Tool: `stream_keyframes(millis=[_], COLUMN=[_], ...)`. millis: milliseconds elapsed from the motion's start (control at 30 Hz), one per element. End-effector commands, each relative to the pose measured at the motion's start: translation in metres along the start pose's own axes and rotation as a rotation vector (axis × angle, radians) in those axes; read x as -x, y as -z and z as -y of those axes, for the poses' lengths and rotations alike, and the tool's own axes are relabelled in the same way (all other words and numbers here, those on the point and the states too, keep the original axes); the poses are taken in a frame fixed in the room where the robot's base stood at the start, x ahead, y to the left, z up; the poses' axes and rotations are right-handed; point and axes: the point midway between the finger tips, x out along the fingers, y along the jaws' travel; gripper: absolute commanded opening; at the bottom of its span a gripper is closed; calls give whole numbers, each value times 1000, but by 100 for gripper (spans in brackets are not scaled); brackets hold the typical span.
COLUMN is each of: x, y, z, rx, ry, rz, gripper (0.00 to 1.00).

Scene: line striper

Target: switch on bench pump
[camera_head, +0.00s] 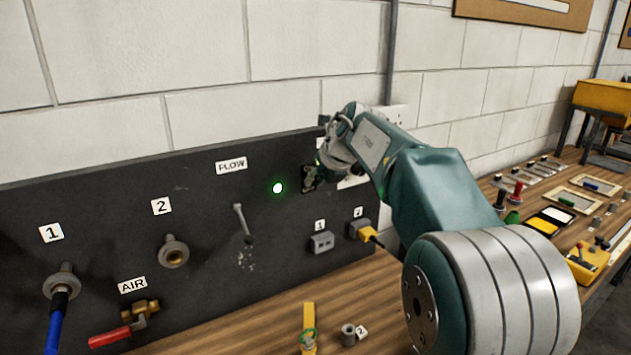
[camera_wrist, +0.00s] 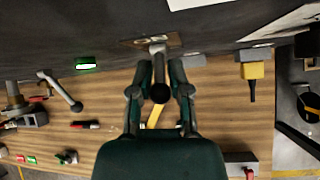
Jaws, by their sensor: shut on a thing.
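The dark panel (camera_head: 110,210) stands upright at the back of the bench. My gripper (camera_wrist: 160,66) is at the panel, right of the lit green lamp (camera_head: 277,188). In the wrist view its fingers are on both sides of a short lever (camera_wrist: 159,66) with a black ball end, closed on it. The lever sticks out from a brownish plate (camera_wrist: 132,42) on the panel. In the head view my arm mostly hides the lever and any label by it. The lamp also glows green in the wrist view (camera_wrist: 85,63).
Left of the lamp hangs a grey lever (camera_head: 241,220) under the FLOW label (camera_head: 231,166). A red-handled valve (camera_head: 110,337) and blue hose (camera_head: 57,325) are further left. A yellow plug (camera_head: 367,232) sits in a right-hand socket. Small parts lie on the bench (camera_head: 270,325).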

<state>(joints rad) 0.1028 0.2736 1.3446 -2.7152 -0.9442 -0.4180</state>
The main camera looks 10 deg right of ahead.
Motion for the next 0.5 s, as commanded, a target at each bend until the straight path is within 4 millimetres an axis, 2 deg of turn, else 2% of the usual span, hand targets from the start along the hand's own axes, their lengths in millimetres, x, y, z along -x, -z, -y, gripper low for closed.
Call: stream_keyframes(millis=[467, 500], x=[2, 2], y=[-3, -3], z=[0, 0], rx=[0, 0], ry=[3, 3], rz=[-5, -5], gripper=[0, 32])
